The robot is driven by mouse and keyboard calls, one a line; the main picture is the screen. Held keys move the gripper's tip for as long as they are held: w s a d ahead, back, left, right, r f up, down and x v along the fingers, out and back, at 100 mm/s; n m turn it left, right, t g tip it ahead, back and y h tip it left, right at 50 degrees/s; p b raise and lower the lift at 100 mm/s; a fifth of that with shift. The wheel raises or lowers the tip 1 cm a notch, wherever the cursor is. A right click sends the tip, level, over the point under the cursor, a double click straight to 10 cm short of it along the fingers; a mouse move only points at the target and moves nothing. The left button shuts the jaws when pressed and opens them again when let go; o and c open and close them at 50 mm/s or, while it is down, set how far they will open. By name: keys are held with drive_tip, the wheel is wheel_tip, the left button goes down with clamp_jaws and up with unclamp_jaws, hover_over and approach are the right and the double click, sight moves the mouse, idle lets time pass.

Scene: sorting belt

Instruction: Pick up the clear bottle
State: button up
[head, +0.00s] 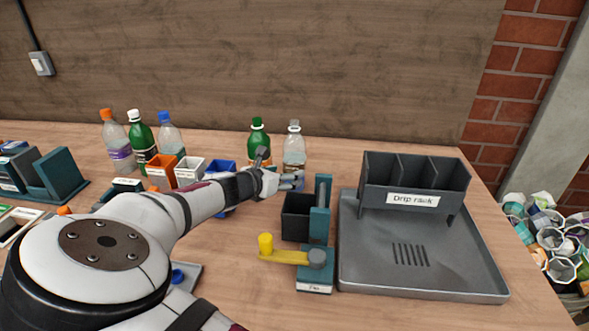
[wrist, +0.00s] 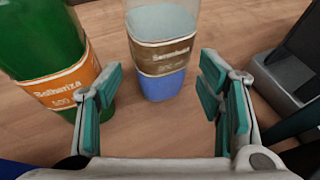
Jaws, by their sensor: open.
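The clear bottle (head: 294,147) with a pale cap stands upright at the back of the table. In the wrist view the clear bottle (wrist: 163,25) has a brown label and a blue lower part; its top is out of frame. My gripper (wrist: 162,95) is open and empty, its teal-padded fingers spread left and right, with the bottle ahead in line with the gap. In the head view my gripper (head: 284,181) is in front of the bottle and hides its lower part. Other see-through bottles have orange (head: 117,143) and blue (head: 170,136) caps.
A green bottle (head: 258,136) with an orange label stands just left of the clear bottle, close to the left finger in the wrist view (wrist: 45,60). A dark container (head: 297,215) and the drip rack (head: 413,185) on its tray are to the right. Small bins (head: 190,171) stand left.

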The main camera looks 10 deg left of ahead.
drive_tip(key=x, duration=0.5)
drive_tip(key=shift+f+b, duration=0.2)
drive_tip(key=shift+b, duration=0.2)
drive_tip(key=shift+c, duration=0.5)
drive_tip(key=c, duration=0.8)
drive_tip(key=shift+r, duration=0.15)
wheel_tip(320, 180, up, 17)
drive_tip(key=p, duration=0.2)
hover_over(292, 136)
drive_tip(key=shift+r, duration=0.1)
drive_tip(key=s+r+p, duration=0.3)
drive_tip(key=r+p, duration=0.1)
drive_tip(key=p, duration=0.1)
drive_tip(key=s+r+p, duration=0.3)
drive_tip(key=r+p, duration=0.2)
drive_tip(key=s+r+p, duration=0.3)
drive_tip(key=r+p, duration=0.2)
drive_tip(key=shift+s+a+r, duration=0.2)
drive_tip(key=shift+s+r, duration=0.05)
drive_tip(key=shift+s, duration=0.15)
